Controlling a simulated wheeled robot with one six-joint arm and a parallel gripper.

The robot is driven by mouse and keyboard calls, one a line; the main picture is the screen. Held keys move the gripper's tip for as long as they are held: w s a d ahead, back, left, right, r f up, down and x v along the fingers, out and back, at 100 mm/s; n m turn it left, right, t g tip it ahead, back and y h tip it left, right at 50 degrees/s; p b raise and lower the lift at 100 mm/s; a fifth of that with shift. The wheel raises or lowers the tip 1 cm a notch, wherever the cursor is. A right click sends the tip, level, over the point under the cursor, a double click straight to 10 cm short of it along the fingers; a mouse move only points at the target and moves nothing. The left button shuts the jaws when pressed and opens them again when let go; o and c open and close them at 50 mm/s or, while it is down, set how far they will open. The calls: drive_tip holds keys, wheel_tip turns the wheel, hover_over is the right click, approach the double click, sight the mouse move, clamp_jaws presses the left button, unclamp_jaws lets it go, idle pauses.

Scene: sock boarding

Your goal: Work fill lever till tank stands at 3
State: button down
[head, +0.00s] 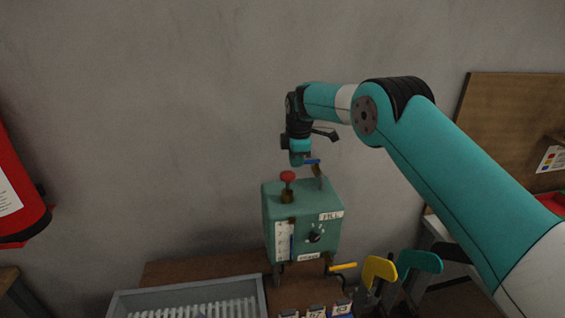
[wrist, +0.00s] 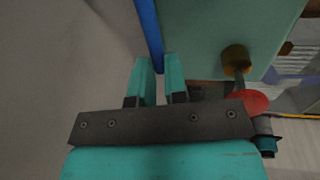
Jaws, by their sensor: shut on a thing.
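The tank (head: 303,202) is a green box against the wall, with a FILL label (head: 331,215) near its top right. The blue-handled fill lever (head: 313,161) stands on its top. My gripper (head: 297,161) is above the tank's top at the handle. In the wrist view, my gripper (wrist: 160,68) is shut on the end of the blue handle (wrist: 148,28), which lies between both fingers. A white level gauge (head: 284,241) with numbers and a blue strip is on the tank's front; the exact level is too small to read.
A red knob (head: 288,176) stands on the tank's top, close beside my gripper; it also shows in the wrist view (wrist: 252,102). A yellow lever (head: 343,266) is low at the right. Yellow (head: 380,268) and teal (head: 420,261) clamp-like pieces and a grey tray (head: 128,302) are nearby.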

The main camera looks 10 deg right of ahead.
drive_tip(key=shift+r, duration=0.1)
drive_tip(key=c, duration=1.1)
unclamp_jaws()
drive_tip(key=shift+c, duration=0.2)
drive_tip(key=s+r+b, duration=0.2)
drive_tip(key=s+r, duration=0.1)
drive_tip(key=r, duration=1.4)
drive_tip(key=shift+s+b, duration=0.15)
drive_tip(key=shift+b, duration=0.15)
drive_tip(key=shift+s, duration=0.1)
